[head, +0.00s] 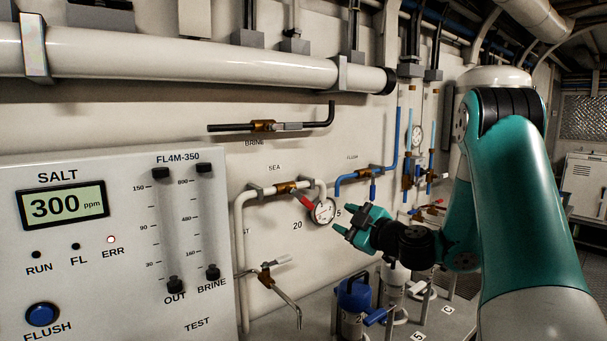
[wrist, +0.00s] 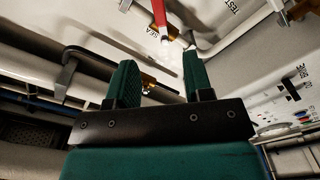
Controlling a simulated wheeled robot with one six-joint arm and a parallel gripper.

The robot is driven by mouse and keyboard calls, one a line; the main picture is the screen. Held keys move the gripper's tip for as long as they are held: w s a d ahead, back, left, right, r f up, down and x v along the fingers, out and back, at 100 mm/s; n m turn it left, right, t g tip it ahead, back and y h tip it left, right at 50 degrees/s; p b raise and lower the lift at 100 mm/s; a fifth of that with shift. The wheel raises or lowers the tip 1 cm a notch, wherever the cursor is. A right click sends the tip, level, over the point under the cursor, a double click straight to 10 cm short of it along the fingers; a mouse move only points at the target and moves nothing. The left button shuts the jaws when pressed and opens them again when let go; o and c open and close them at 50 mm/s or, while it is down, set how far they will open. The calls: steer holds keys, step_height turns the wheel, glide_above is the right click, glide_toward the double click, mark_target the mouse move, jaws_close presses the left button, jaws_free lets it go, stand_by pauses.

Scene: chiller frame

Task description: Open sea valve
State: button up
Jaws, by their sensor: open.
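The sea valve (head: 285,187) is a brass body on a white pipe under the SEA label on the wall panel. Its red handle (head: 306,201) slants down to the right, close to a round gauge (head: 323,211). My gripper (head: 343,219) is open, just right of the gauge in the head view, with its green fingers pointing left. In the wrist view my gripper (wrist: 160,60) shows two spread fingers with nothing between them. A red handle (wrist: 159,12) shows beyond the gap, near the SEA label; it appears apart from both fingers.
A black brine pipe with a brass valve (head: 263,126) runs above. The blue flush pipe (head: 362,176) is right of the sea valve. A white-handled test valve (head: 266,275) is below. The salt panel (head: 120,240) fills the left. A blue-topped canister (head: 354,295) stands below my gripper.

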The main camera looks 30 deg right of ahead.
mark_target(309, 205)
steer(key=w+p, duration=0.4)
steer(key=w, duration=0.1)
steer(key=w+p, duration=0.4)
steer(key=w, duration=0.1)
steer(key=w+a+p, duration=0.1)
steer(key=w+p, duration=0.3)
steer(key=w, duration=0.1)
steer(key=shift+w+r, duration=0.2)
steer(key=shift+w, duration=0.1)
steer(key=shift+w+f+p, duration=0.2)
steer(key=shift+w+p, duration=0.15)
steer(key=shift+w, duration=0.45)
steer(key=shift+d, duration=0.1)
jaws_close()
